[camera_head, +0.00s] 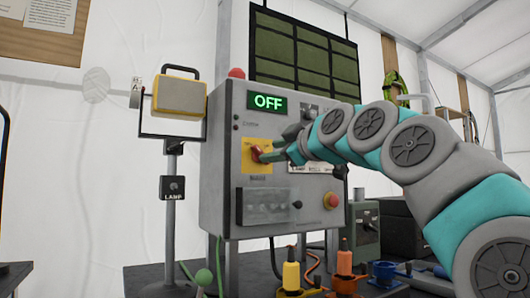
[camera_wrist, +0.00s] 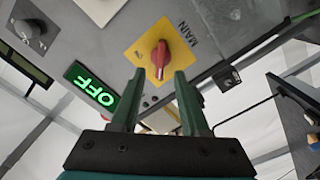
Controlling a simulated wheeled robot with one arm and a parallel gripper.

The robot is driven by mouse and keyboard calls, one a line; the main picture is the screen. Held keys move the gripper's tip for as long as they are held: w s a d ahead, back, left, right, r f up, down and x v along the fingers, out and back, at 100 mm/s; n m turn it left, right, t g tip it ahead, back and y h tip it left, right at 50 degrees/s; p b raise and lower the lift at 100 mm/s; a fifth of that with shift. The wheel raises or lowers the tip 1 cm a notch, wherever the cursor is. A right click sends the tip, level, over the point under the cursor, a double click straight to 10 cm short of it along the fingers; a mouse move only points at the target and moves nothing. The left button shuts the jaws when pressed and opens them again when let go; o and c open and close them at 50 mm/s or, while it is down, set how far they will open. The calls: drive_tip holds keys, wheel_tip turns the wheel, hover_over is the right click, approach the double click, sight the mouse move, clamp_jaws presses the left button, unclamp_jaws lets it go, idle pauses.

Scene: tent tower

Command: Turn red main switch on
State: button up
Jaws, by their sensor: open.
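The red main switch (camera_head: 257,153) is a rotary knob on a yellow plate on the front of the grey control box (camera_head: 222,190). In the wrist view the red knob (camera_wrist: 160,56) sits on its yellow plate (camera_wrist: 146,38) beside the word MAIN. The display (camera_head: 267,103) reads OFF in green; it also shows in the wrist view (camera_wrist: 92,88). My gripper (camera_head: 268,156) is at the switch in the head view. In the wrist view my gripper (camera_wrist: 159,80) has its two fingers apart, with the knob just beyond the fingertips. I cannot tell whether they touch it.
A lamp (camera_head: 179,97) on a stand is left of the box. A red button (camera_head: 331,200) and a clear-covered panel (camera_head: 267,206) are lower on the box. Orange and yellow tools (camera_head: 291,274) stand on the table below. A dark panel (camera_head: 303,58) hangs above.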

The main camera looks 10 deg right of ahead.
drive_tip(key=x, duration=0.4)
clamp_jaws()
idle(0.4)
